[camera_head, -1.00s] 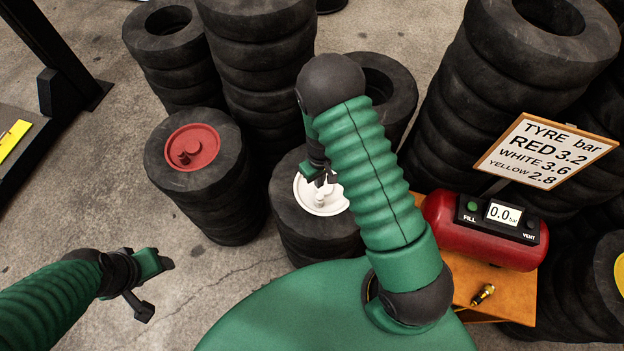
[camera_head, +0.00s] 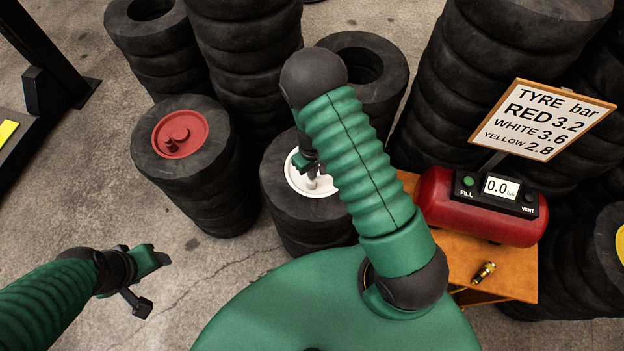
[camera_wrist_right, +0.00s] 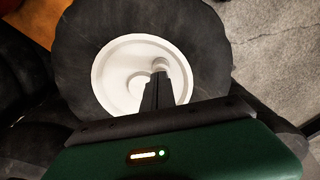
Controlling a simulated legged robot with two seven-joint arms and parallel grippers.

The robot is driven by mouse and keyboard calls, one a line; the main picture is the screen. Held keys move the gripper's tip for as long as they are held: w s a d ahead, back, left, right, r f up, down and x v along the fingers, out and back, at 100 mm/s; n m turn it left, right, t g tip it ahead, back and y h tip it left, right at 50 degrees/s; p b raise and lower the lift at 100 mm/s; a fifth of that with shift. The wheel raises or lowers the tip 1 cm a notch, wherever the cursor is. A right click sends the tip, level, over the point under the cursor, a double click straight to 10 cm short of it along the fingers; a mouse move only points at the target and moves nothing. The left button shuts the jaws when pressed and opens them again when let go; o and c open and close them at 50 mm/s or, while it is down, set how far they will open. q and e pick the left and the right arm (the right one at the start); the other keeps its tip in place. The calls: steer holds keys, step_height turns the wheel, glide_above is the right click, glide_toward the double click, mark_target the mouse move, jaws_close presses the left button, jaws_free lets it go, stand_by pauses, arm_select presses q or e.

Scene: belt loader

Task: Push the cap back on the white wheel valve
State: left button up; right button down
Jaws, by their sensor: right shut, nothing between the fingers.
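The white wheel (camera_head: 296,177) lies flat on a black tyre stack, partly hidden by my right arm. It also shows in the right wrist view (camera_wrist_right: 106,70). A short white post (camera_wrist_right: 160,64) stands on it just beyond my fingertips; I cannot tell whether a separate cap sits on it. My right gripper (camera_head: 309,170) is over the wheel, shut and empty. Its dark fingers (camera_wrist_right: 160,84) point at the post; contact cannot be told. My left gripper (camera_head: 154,283) hangs at the lower left, fingers apart and empty, away from the wheels.
A red wheel (camera_head: 181,142) lies on the stack to the left. Taller tyre stacks stand behind and right. A red tank (camera_head: 447,207) reading 0.0 bar stands on an orange table (camera_head: 513,283) with a brass fitting (camera_head: 484,272). A pressure sign (camera_head: 545,118) stands behind.

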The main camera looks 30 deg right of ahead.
steer(key=shift+a+r, duration=0.1)
step_height(320, 180, up, 3)
steer(key=p, duration=0.2)
steer(key=shift+p, duration=0.3)
steer(key=shift+r, duration=0.45)
step_height(320, 180, up, 16)
steer(key=b, duration=0.1)
steer(key=shift+w+f, duration=0.15)
steer(key=shift+f, duration=0.1)
